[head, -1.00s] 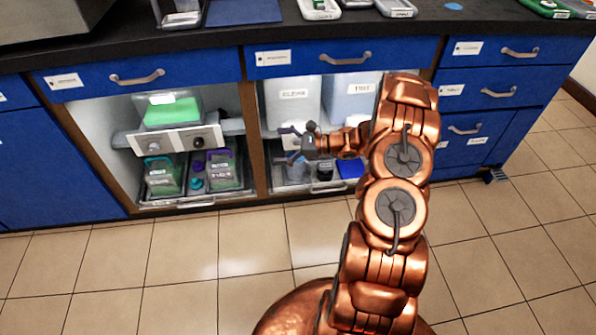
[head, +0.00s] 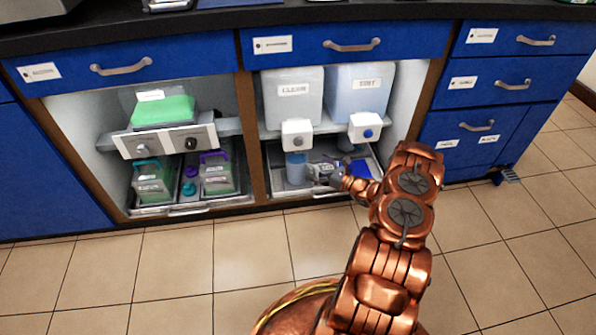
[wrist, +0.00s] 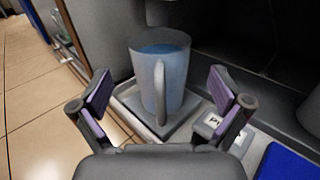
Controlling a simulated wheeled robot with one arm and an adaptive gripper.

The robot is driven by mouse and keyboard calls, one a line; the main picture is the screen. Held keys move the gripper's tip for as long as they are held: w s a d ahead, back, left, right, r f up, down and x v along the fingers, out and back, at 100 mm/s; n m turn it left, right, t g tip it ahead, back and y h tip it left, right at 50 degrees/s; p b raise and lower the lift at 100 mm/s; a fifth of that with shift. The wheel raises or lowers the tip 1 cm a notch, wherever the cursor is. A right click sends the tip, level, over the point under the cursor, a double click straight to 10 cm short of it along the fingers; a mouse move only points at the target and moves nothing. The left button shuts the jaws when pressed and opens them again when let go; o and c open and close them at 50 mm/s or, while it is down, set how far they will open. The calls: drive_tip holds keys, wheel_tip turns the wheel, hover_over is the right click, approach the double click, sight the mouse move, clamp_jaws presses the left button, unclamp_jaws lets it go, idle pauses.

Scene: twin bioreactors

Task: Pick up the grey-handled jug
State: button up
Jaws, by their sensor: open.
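The grey-handled jug (wrist: 163,78) stands upright in the wrist view, with bluish liquid inside and its grey handle (wrist: 160,92) facing my gripper. It stands on a grey square plate in a tray. In the head view the jug (head: 296,168) is under the white dispenser of the "CLEAN" tank. My gripper (wrist: 166,90) is open, with one purple-padded finger on each side of the handle in the picture. The fingers look short of the jug and do not touch it. In the head view my gripper (head: 318,172) is just right of the jug, low in the cabinet.
Two tanks, clean (head: 292,98) and another (head: 358,95), sit on the shelf above, with dispensers (head: 297,134) overhanging. A wooden divider (head: 252,140) is on the left. A blue object (wrist: 284,162) lies right of my gripper. The floor (head: 180,270) in front is clear.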

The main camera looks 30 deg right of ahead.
sight(306, 162)
drive_tip(key=shift+b+x, duration=0.35)
drive_tip(key=shift+x, duration=0.4)
drive_tip(key=shift+w+a+f+b, duration=0.2)
drive_tip(key=shift+w+b, duration=0.25)
drive_tip(key=shift+w, duration=0.2)
drive_tip(key=b+x, duration=0.1)
drive_tip(key=x, duration=0.2)
drive_tip(key=shift+w+a+r, duration=0.1)
drive_tip(key=shift+w+a, duration=0.05)
drive_tip(key=shift+w, duration=0.05)
drive_tip(key=c, duration=1.6)
